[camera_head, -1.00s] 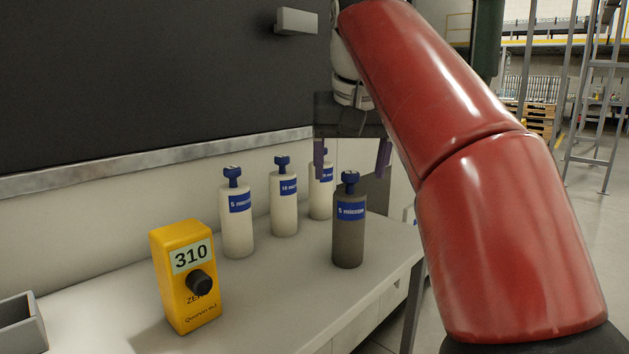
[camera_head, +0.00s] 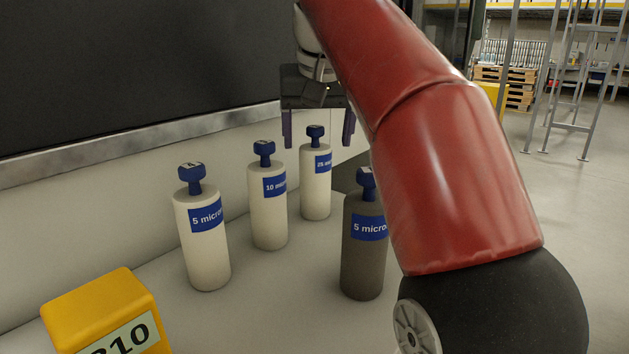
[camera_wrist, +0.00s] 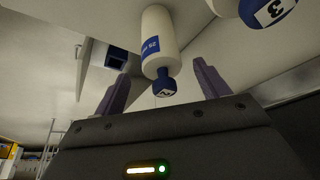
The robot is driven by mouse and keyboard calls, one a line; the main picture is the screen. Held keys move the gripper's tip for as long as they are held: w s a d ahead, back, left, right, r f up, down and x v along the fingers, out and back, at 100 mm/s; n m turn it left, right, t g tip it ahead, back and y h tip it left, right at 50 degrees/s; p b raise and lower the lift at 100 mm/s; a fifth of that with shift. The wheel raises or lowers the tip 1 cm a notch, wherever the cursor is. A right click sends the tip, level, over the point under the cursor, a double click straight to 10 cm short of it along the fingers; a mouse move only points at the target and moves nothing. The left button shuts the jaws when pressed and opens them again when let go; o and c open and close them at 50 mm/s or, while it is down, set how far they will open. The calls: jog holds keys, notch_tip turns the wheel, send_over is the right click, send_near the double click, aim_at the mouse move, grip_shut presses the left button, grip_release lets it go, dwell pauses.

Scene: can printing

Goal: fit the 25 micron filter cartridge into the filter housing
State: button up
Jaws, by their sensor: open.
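The 25 micron cartridge (camera_head: 316,190) is a white cylinder with a dark blue knob and blue label. It stands upright at the far end of the row on the bench. My gripper (camera_head: 318,132) is open and empty, pointing down, with its purple fingers to either side above the knob in the head view. In the wrist view the cartridge (camera_wrist: 158,30) shows its knob near the gap between the fingertips (camera_wrist: 161,74); the fingers look apart from it. I cannot identify the filter housing in either view.
White 10 micron (camera_head: 267,215) and 5 micron (camera_head: 203,245) cartridges stand left of it. A dark grey 5 micron cartridge (camera_head: 362,260) stands in front, partly behind my arm. A yellow device (camera_head: 100,310) is at lower left. A dark wall panel (camera_head: 120,70) rises behind the bench (camera_head: 270,310).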

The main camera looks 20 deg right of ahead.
aim_at(315, 172)
jog(key=b+x, duration=0.1)
jog(key=x, duration=0.3)
jog(key=shift+a, duration=0.1)
jog(key=c, duration=1.4)
jog(key=shift+c, duration=0.2)
jog(key=shift+r, duration=0.15)
